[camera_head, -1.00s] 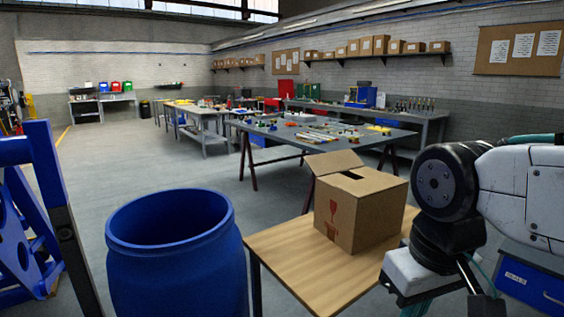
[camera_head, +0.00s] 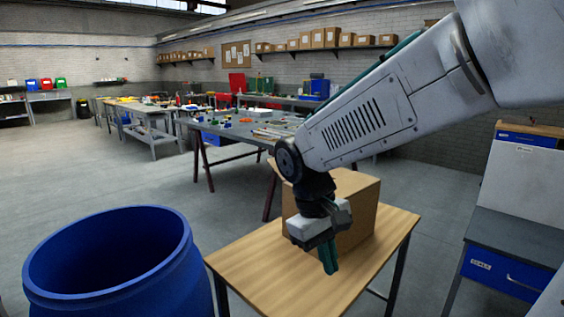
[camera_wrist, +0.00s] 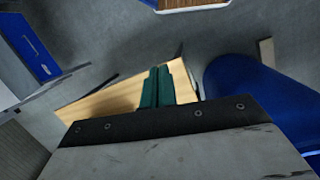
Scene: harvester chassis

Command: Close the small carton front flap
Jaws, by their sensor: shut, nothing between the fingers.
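The small brown carton (camera_head: 361,212) stands on the wooden table in the head view. My arm and gripper hide much of its front and top, so how its flaps stand is mostly hidden. My gripper (camera_head: 330,266) is shut and empty, pointing down in front of the carton's near left side. I cannot tell if it touches the carton. The green fingers (camera_wrist: 157,84) are pressed together in the wrist view, above the wooden table. The carton does not clearly show there.
The wooden table (camera_head: 262,278) has bare room around the carton. An open blue barrel (camera_head: 190,280) stands to its left, and also shows in the wrist view (camera_wrist: 250,85). A long workbench (camera_head: 225,137) with small parts is behind. A blue drawer unit (camera_head: 500,272) is at right.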

